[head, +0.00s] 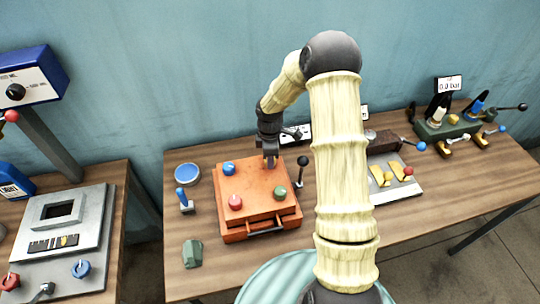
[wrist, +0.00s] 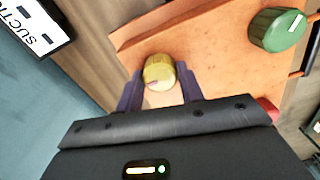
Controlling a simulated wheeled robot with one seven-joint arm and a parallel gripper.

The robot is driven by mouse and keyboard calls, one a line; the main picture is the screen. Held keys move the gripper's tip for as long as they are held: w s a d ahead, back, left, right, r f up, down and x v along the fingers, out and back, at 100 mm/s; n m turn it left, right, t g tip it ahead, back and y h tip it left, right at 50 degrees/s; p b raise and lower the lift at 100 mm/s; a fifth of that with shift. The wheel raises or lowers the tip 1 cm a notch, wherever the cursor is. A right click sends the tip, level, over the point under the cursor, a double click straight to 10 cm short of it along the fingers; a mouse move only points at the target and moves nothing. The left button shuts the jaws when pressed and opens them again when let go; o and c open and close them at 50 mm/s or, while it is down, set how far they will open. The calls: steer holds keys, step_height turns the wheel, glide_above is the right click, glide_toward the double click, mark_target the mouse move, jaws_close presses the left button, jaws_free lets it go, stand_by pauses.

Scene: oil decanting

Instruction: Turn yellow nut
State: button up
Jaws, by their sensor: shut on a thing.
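The yellow nut (wrist: 159,70) is a round ribbed knob on the orange box (wrist: 215,45), seen in the wrist view. My gripper (wrist: 160,88) has its two dark fingers on either side of the nut and is shut on it. In the head view my gripper (head: 270,158) reaches down to the back right of the orange box (head: 259,188), and the yellow nut is hidden there behind it. A green knob (head: 280,192) sits at the right of the box, a red knob (head: 235,202) at the front left and a blue knob (head: 229,168) at the back left.
A black lever (head: 300,170) stands just right of the box. A blue-handled switch (head: 184,200), a round blue dish (head: 187,175) and a green block (head: 192,253) lie left of it. A panel with yellow levers (head: 390,180) is right of my arm.

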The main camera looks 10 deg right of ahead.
steer(key=shift+w+r, duration=0.1)
steer(key=o, duration=1)
step_height(320, 180, up, 17)
steer(key=b, duration=0.3)
steer(key=shift+r, duration=0.15)
